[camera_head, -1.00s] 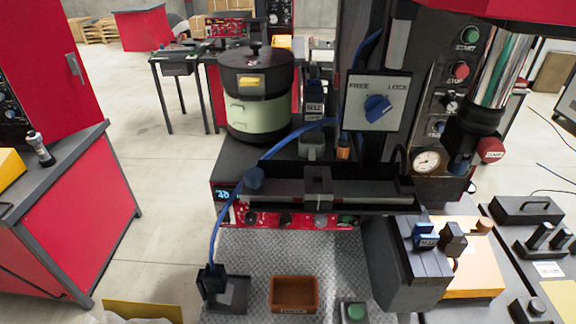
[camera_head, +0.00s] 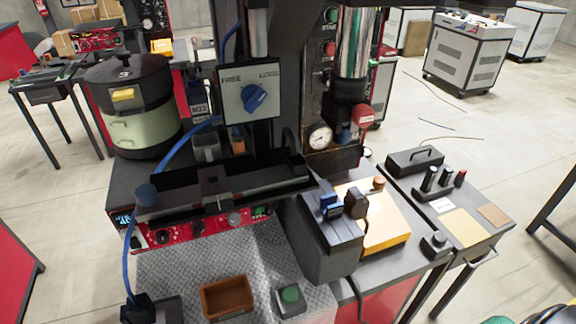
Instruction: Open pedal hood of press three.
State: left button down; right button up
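A press stands in the middle of the head view, with a FREE/LOCK plate and its blue knob (camera_head: 254,98), a chrome column (camera_head: 353,45) and a round gauge (camera_head: 319,137). I cannot read a number on it that marks it as press three. I cannot pick out a pedal or a pedal hood; the floor under the press front is hidden by the worktop. Neither of my grippers is in view.
A lidded bowl feeder (camera_head: 128,105) stands left of the press. An orange-brown tray (camera_head: 227,298) and a green button box (camera_head: 290,297) sit on the metal plate in front. A dark block with blue parts (camera_head: 325,240) stands right of them.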

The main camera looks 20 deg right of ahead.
aim_at(384, 226)
jog(key=z, duration=1.3)
